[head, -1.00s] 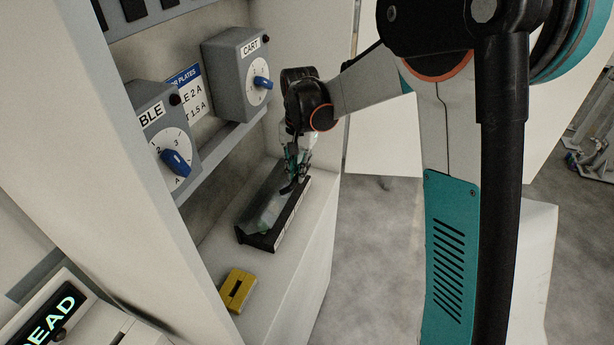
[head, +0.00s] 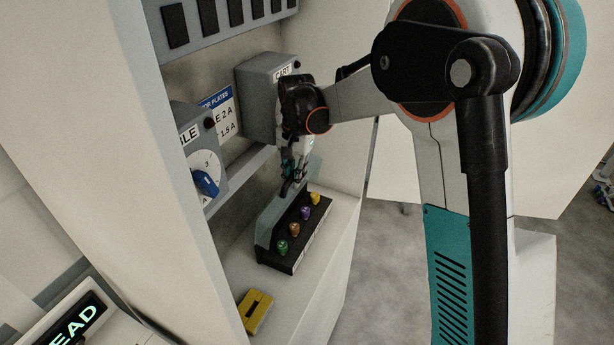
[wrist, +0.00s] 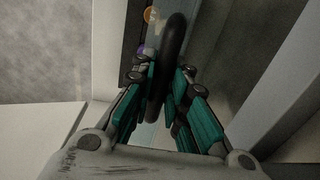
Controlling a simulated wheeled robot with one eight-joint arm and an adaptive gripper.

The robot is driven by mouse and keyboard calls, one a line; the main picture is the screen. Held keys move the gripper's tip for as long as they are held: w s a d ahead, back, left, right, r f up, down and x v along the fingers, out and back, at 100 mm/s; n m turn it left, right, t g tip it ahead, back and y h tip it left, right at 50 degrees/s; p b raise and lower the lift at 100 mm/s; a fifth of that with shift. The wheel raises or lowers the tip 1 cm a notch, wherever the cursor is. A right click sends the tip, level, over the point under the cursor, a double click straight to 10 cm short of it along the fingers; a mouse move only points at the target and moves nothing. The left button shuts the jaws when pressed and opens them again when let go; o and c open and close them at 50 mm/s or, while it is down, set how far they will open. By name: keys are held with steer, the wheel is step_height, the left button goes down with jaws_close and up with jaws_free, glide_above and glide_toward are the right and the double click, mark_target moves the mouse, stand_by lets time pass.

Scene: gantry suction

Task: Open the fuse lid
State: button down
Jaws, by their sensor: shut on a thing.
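The black fuse box (head: 288,262) sits on the white ledge. Its translucent grey-green lid (head: 268,228) stands raised along the box's left long side, leaving the fuses uncovered. A green fuse (head: 281,246), an orange fuse (head: 294,230), a purple fuse (head: 305,213) and a yellow fuse (head: 315,198) stand in a row. My gripper (head: 288,186) is at the lid's upper part. In the wrist view, my gripper (wrist: 168,80) is shut on a black curved handle (wrist: 173,45). Part of the lid is hidden behind the fingers.
A yellow block with a slot (head: 255,311) lies on the ledge nearer the camera. A grey dial box labelled CART (head: 258,95) is on the wall behind my wrist. Another dial box with a blue knob (head: 207,180) is at left. A lit display (head: 75,325) is at lower left.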

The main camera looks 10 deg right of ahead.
steer(key=shift+a+f, duration=0.2)
steer(key=shift+a, duration=0.45)
steer(key=shift+d+r, duration=0.1)
steer(key=c, duration=1.9)
jaws_free()
steer(key=shift+o, duration=0.3)
steer(key=shift+s+r, duration=0.15)
steer(key=shift+s, duration=0.05)
steer(key=shift+d, duration=0.2)
steer(key=shift+w+d, duration=0.1)
steer(key=shift+d, duration=0.1)
step_height(320, 180, up, 12)
steer(key=shift+d, duration=0.25)
steer(key=shift+s, duration=0.2)
